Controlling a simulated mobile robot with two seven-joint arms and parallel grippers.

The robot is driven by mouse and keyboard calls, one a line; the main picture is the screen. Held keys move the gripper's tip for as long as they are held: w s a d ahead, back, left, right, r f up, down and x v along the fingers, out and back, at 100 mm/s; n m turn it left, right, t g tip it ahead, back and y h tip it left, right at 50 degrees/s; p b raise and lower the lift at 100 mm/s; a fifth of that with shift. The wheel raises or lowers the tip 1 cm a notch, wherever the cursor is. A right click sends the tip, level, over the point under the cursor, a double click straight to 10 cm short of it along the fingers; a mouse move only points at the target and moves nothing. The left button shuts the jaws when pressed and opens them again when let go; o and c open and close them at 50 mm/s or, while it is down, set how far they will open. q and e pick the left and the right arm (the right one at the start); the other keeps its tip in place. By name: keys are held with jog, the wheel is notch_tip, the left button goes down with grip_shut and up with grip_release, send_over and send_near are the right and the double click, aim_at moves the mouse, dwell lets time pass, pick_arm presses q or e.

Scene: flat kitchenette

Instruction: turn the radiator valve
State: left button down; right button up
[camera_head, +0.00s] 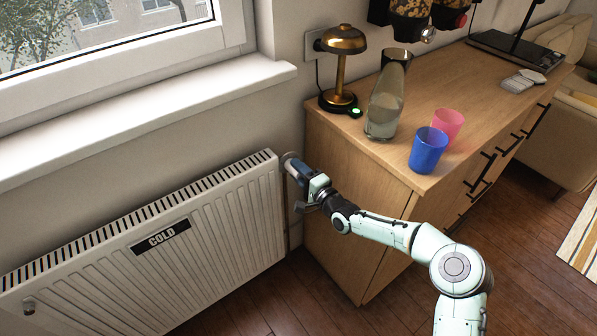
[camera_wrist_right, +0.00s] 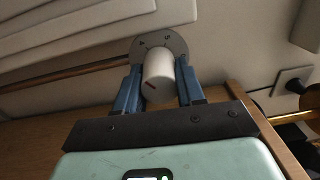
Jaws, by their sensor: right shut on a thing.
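The radiator valve (camera_wrist_right: 158,78) is a white cylindrical knob with a dark red mark, in front of a grey round dial plate (camera_wrist_right: 176,42) with small markings. In the right wrist view my right gripper (camera_wrist_right: 158,88) has its two blue fingers on either side of the knob, shut on it. In the head view the right gripper (camera_head: 294,168) is at the upper right end of the white radiator (camera_head: 200,240), and it mostly hides the knob. My left gripper is not in view.
A wooden cabinet (camera_head: 345,225) stands close to the right of the valve. On it are a brass lamp (camera_head: 342,75), a glass vessel (camera_head: 384,108), a blue cup (camera_head: 428,150) and a pink cup (camera_head: 449,122). A window sill (camera_head: 140,110) juts out above the radiator.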

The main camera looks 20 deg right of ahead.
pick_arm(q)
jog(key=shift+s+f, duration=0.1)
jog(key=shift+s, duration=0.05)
pick_arm(e)
jog(key=shift+m, duration=0.6)
jog(key=o, duration=1)
jog(key=shift+s, duration=0.1)
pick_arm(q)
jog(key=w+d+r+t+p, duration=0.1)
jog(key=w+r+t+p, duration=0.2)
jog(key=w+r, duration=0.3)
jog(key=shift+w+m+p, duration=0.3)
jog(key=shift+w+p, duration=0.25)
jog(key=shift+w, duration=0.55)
pick_arm(e)
jog(key=v, duration=1.3)
jog(key=shift+s, duration=0.1)
